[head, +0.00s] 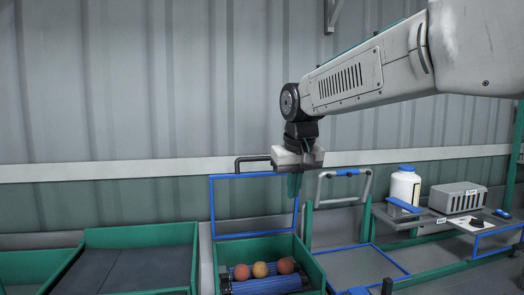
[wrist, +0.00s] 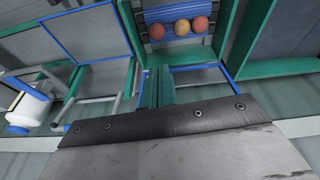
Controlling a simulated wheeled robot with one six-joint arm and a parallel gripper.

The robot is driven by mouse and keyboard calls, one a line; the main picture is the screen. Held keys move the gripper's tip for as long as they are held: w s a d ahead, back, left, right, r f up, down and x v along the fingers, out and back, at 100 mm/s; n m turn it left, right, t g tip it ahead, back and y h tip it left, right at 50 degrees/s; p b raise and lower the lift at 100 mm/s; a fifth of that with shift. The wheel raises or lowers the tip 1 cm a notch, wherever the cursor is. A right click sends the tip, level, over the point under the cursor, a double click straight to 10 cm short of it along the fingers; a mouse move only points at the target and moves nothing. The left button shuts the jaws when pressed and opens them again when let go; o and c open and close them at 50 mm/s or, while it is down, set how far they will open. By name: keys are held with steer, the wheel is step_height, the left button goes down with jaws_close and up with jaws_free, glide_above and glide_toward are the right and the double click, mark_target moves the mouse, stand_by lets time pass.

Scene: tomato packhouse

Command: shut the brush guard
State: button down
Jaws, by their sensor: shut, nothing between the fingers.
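The brush guard (head: 212,207) is a clear panel in a blue frame. It stands raised, upright at the back of a green-walled brush bed (head: 318,270). Under it are blue brush rollers (head: 268,286) with three reddish-orange tomatoes (head: 260,270) in a row. My gripper (head: 294,190) is shut and empty, its green fingers pointing down by the guard's upper right corner. Whether they touch the frame I cannot tell. In the wrist view the shut fingers (wrist: 156,88) lie close to a blue bar (wrist: 200,67), which looks like the guard's edge; the tomatoes (wrist: 182,27) show beyond.
A dark padded bed (head: 130,265) lies left. To the right are a grey hoop with a blue grip (head: 347,172), a blue-framed flat panel (head: 360,268), and a shelf with a white blue-capped jar (head: 404,187) and a grey vented box (head: 458,198). A corrugated wall stands behind.

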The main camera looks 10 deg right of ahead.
steer(key=w+a+r+t, duration=0.3)
steer(key=w+r+t, duration=0.2)
steer(key=w+r, duration=1.15)
steer(key=shift+m, duration=0.4)
steer(key=w+f, duration=0.1)
steer(key=f, duration=0.2)
steer(key=w+f, duration=0.1)
steer(key=f, duration=0.3)
steer(key=w+f, duration=0.1)
steer(key=f, duration=0.2)
steer(key=shift+w+a+f, duration=0.1)
steer(key=shift+w+f, duration=0.05)
steer(key=shift+w, duration=0.25)
steer(key=shift+f, duration=0.1)
